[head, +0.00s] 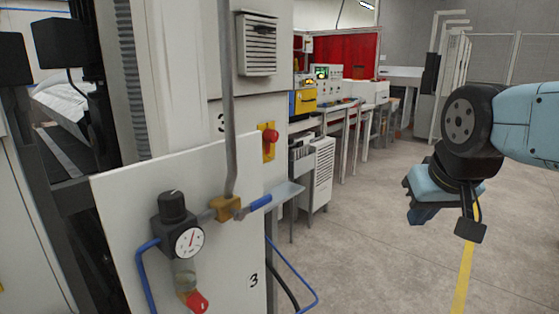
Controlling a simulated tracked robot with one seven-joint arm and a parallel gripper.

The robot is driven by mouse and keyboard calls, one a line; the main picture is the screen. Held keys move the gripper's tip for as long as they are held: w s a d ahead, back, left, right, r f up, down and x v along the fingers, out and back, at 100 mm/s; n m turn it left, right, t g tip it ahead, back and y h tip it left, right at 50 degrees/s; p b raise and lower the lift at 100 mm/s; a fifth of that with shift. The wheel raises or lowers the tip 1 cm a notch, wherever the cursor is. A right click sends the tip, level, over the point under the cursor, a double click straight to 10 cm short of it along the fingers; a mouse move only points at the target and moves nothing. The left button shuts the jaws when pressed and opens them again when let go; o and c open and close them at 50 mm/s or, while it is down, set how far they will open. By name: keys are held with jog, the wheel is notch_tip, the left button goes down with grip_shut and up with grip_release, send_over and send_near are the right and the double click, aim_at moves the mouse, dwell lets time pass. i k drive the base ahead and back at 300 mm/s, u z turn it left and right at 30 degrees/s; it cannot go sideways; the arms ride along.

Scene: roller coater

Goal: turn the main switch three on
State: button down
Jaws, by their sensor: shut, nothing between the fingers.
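A red rotary knob on a yellow plate (268,141) sits on the side of the pale machine cabinet, left of centre in the head view; it looks like the main switch. A partly hidden black character, possibly a 3, is to its left. The knob's exact setting is too small to read. My gripper (424,214) hangs at the right over open floor, well apart from the switch. It is shut and empty, and its fingers are small in this view.
A pale panel marked 3 (232,265) stands in front of the cabinet, carrying a pressure gauge (189,242), a blue-handled valve (260,202) and blue hoses. A grey pipe (228,90) runs upward left of the switch. Benches with equipment line the back. The floor at right is clear.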

aim_at(269, 135)
jog(key=z, duration=1.4)
jog(key=i, duration=0.1)
jog(key=u, duration=3.35)
jog(key=k, duration=1.15)
jog(key=z, duration=0.75)
jog(key=i, duration=1)
jog(key=z, duration=0.05)
